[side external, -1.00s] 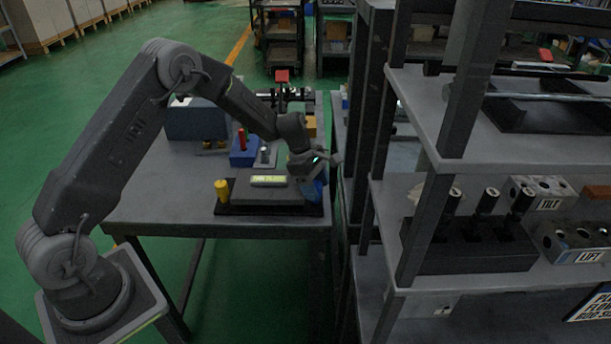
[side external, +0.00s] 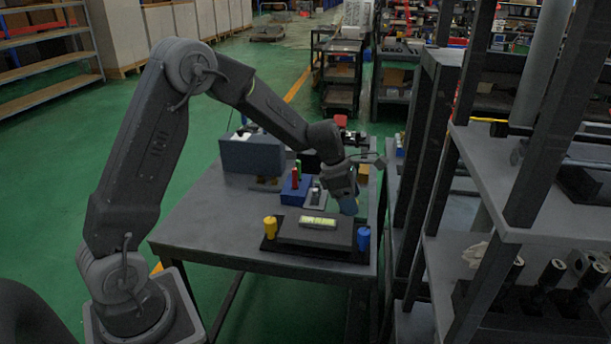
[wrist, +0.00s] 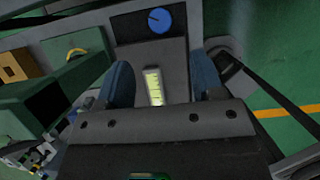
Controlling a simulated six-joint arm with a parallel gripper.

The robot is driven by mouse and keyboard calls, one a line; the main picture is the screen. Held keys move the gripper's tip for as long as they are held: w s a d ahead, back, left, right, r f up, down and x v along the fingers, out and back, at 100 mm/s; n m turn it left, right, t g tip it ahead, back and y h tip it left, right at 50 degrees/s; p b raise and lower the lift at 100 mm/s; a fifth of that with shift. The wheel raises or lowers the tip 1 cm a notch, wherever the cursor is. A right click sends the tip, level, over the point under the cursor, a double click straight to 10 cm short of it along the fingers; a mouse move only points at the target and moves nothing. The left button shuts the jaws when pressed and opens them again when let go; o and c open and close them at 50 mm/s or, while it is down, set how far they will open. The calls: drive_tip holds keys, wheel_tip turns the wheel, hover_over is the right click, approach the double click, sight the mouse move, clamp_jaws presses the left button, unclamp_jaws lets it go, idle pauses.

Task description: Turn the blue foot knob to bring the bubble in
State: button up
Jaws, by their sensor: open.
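The blue foot knob (side external: 363,238) stands at the right end of a dark levelling block (side external: 290,236). In the wrist view the knob (wrist: 159,20) shows from above, with a dark line on its face. The yellow-green bubble vial (side external: 318,222) lies on top of the block; it also shows in the wrist view (wrist: 153,87), where I cannot make out the bubble's place. A yellow knob (side external: 270,228) stands at the left end. My gripper (side external: 348,206) is open and empty, above and apart from the blue knob. Its two blue fingers show in the wrist view (wrist: 162,78).
A blue block with red and green pegs (side external: 296,188) and a larger blue-grey box (side external: 250,154) stand farther back on the grey table (side external: 205,228). A shelf rack (side external: 480,190) rises close to the table's right side. The table's left front is bare.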

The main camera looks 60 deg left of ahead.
drive_tip(key=s+d+r+m, duration=0.2)
drive_tip(key=s+r+m, duration=0.5)
drive_tip(key=s, duration=0.1)
drive_tip(key=s+d+r+m+t+y, duration=0.1)
drive_tip(key=s+d+r+m, duration=0.2)
drive_tip(key=s+r+m, duration=0.4)
drive_tip(key=shift+s+r+m+y, duration=0.2)
drive_tip(key=shift+s+m+y, duration=0.1)
drive_tip(key=shift+s+m, duration=0.4)
drive_tip(key=shift+w, duration=0.1)
drive_tip(key=m+g+y, duration=0.2)
drive_tip(key=m+g, duration=0.2)
drive_tip(key=m, duration=0.2)
hover_over(365, 231)
wheel_tip(365, 231, down, 11)
wheel_tip(365, 231, down, 13)
drive_tip(key=shift+a+r, duration=0.1)
